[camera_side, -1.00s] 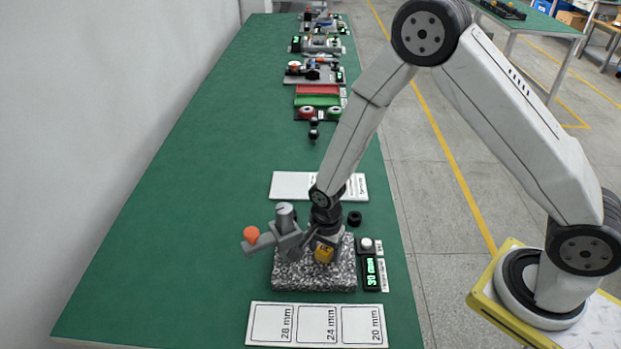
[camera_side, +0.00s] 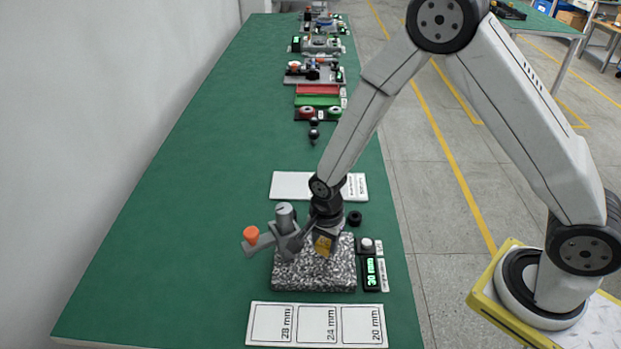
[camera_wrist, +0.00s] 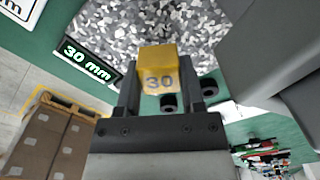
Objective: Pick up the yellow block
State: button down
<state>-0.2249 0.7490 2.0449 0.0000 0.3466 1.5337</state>
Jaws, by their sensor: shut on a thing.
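The yellow block (camera_side: 324,244), marked 30, is between the fingers of my gripper (camera_side: 325,236). In the wrist view the yellow block (camera_wrist: 158,68) sits between the two fingertips of my gripper (camera_wrist: 160,85), which is shut on it. In the side view the block is tilted and appears a little above the speckled granite plate (camera_side: 310,278); the fingers partly cover it.
A grey fixture with an orange knob (camera_side: 251,235) stands left of my gripper, very close to it. A display reading 30 mm (camera_side: 370,272) is at the right. A white card marked 28, 24 and 20 mm (camera_side: 317,325) lies in front. The green table at left is clear.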

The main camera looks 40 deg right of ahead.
aim_at(325, 241)
jog(key=shift+r, duration=3.8)
jog(key=shift+w, duration=0.1)
